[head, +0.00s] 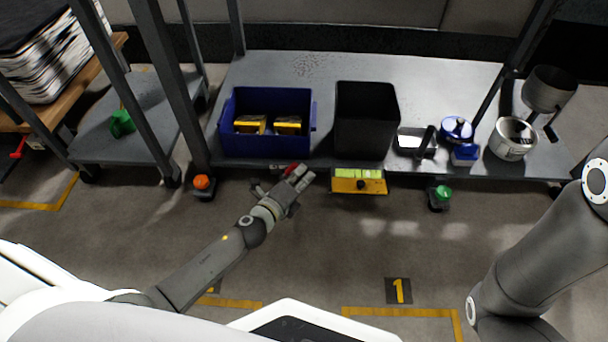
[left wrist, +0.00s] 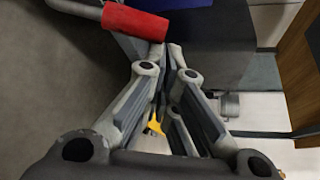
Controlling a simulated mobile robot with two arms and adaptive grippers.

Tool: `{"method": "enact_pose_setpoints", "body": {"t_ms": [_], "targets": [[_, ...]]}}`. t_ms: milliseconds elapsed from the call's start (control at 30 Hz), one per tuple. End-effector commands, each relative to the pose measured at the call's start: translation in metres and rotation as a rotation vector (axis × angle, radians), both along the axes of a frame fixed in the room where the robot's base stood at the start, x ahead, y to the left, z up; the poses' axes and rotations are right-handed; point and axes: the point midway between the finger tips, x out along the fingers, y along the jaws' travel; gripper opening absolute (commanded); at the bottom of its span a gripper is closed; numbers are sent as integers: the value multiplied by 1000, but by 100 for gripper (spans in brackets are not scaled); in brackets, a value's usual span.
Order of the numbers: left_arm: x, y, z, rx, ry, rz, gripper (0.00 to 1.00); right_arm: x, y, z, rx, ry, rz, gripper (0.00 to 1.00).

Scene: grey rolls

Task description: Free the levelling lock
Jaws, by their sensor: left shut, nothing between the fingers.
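A red grip (head: 291,168) shows at the front edge of the grey shelf, below the blue bin; I take it to be the levelling lock's handle. In the left wrist view it is a red cylinder (left wrist: 136,20) on a grey metal bar, lying just beyond and left of the fingertips. My left gripper (head: 303,178) is closed and empty beside the grip, partly covering it in the head view. Its fingers also show in the left wrist view (left wrist: 172,50). Whether they touch the grip is unclear. My right gripper is out of view.
On the shelf (head: 440,80) stand a blue bin (head: 235,140) with yellow items, a black bin (head: 366,125) and metal pots. A yellow box (head: 358,186) hangs at its front edge. Orange (head: 201,182) and green (head: 443,192) caster parts sit below. The floor in front is clear.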

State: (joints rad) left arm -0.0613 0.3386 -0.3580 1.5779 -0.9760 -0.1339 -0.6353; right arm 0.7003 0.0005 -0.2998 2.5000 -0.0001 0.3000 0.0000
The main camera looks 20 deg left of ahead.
Motion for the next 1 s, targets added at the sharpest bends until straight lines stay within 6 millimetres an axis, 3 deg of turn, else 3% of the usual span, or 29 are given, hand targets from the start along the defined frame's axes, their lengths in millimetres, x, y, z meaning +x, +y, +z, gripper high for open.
{"method": "enact_pose_setpoints", "body": {"t_ms": [433,1000], "targets": [[-7,27,20,3,-1,4,0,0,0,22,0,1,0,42],[-19,68,26,-122,-35,3,0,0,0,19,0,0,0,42]]}}
